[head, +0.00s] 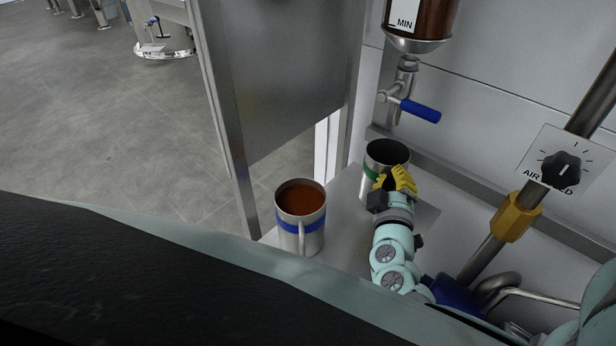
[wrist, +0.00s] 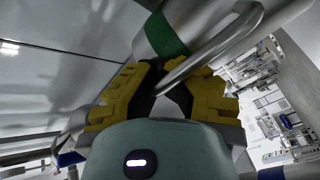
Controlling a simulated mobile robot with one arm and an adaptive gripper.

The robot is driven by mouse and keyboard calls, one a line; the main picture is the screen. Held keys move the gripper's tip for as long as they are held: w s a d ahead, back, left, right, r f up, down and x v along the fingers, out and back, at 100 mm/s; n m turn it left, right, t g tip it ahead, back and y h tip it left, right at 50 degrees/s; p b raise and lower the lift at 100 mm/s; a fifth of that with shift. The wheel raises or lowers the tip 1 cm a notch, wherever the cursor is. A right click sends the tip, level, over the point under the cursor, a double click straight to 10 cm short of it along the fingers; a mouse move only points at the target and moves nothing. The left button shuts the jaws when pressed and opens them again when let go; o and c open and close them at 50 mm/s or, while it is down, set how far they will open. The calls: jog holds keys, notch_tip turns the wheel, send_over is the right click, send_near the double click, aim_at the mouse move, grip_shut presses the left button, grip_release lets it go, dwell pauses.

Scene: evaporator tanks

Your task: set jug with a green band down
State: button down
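The jug with a green band (head: 370,172) is a metal jug under the tap at the back of the metal shelf. It looks upright, with a dark inside and no liquid visible. My gripper (head: 397,181) has yellow fingers and is at the jug's near right side, partly covering it. In the wrist view, the fingers (wrist: 168,88) close around the jug's curved handle (wrist: 210,48), with the green band (wrist: 166,35) just beyond. The jug's base is mostly hidden, so I cannot tell whether it touches the shelf.
A blue-banded jug (head: 301,226) of brown liquid stands to the left on the metal shelf (head: 345,205). Above is a tap with a blue lever (head: 420,110) under a brown-filled vessel (head: 421,18). A pipe with a yellow fitting (head: 515,214) and a black knob (head: 561,169) are right.

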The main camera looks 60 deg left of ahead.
jog(key=shift+f, duration=0.1)
jog(key=c, duration=1.1)
grip_release()
jog(key=shift+w, duration=0.1)
jog(key=shift+c, duration=0.2)
jog(key=shift+r, duration=0.25)
jog(key=b+v, duration=0.1)
jog(key=v, duration=1.1)
